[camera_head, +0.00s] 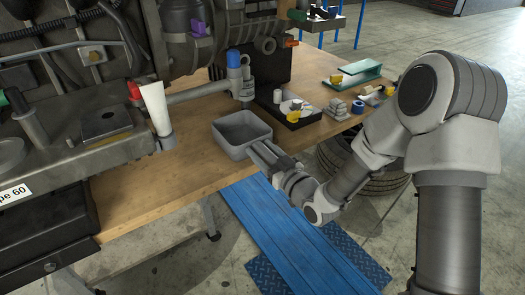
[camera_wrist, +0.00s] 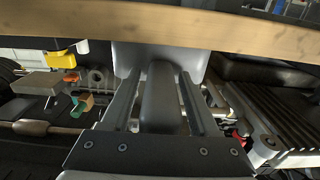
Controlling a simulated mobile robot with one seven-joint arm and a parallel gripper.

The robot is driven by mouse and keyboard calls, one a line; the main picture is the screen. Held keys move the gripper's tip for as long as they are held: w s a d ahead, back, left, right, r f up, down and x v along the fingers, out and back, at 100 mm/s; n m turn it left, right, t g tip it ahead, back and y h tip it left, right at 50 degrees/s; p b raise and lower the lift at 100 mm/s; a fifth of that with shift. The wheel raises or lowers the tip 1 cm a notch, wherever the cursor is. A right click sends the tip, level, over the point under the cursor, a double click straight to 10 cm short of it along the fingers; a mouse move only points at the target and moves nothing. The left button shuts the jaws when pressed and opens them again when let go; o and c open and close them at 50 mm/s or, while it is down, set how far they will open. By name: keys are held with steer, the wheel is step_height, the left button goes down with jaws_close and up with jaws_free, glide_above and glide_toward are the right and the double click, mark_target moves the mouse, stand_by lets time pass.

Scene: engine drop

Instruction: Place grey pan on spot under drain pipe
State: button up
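The grey pan (camera_head: 242,133), an open box shape, rests near the front edge of the wooden table. My gripper (camera_head: 262,152) is at the pan's near right side. In the wrist view, my gripper's two fingers (camera_wrist: 160,76) stand apart on either side of a rounded grey bar (camera_wrist: 160,100), seemingly the pan's handle, with narrow gaps showing beside it. The pan's pale wall (camera_wrist: 195,58) is just beyond the fingertips. A grey pipe (camera_head: 200,92) runs out from the engine to a blue-capped fitting (camera_head: 235,62) behind the pan; I cannot tell where the drain spot is.
The wooden table (camera_head: 185,180) is bare to the left of the pan. A black tray with small parts (camera_head: 290,108) stands to the right, with other parts beyond. Tires (camera_head: 365,170) lie below.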

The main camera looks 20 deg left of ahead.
stand_by(0.3)
steer(key=shift+r+p, duration=0.25)
steer(key=shift+p, duration=0.05)
steer(key=v, duration=1.2)
steer(key=w+d+r+m+g+h, duration=0.1)
steer(key=d+r+m+h, duration=0.15)
steer(key=d+h, duration=0.45)
steer(key=w+d+r+m+h, duration=0.15)
steer(key=d+r+h, duration=0.3)
steer(key=d, duration=0.45)
steer(key=s+d+r+m+g, duration=0.1)
steer(key=s+r+m, duration=0.1)
steer(key=s, duration=0.5)
steer(key=s+d+r+m+g+h, duration=0.1)
steer(key=s+d+r+m+g, duration=0.1)
steer(key=s, duration=0.4)
steer(key=s+d+r+m+g+h, duration=0.1)
steer(key=s+d+r+m+g, duration=0.1)
steer(key=s, duration=0.5)
steer(key=shift+s+b, duration=0.3)
steer(key=shift+b, duration=0.1)
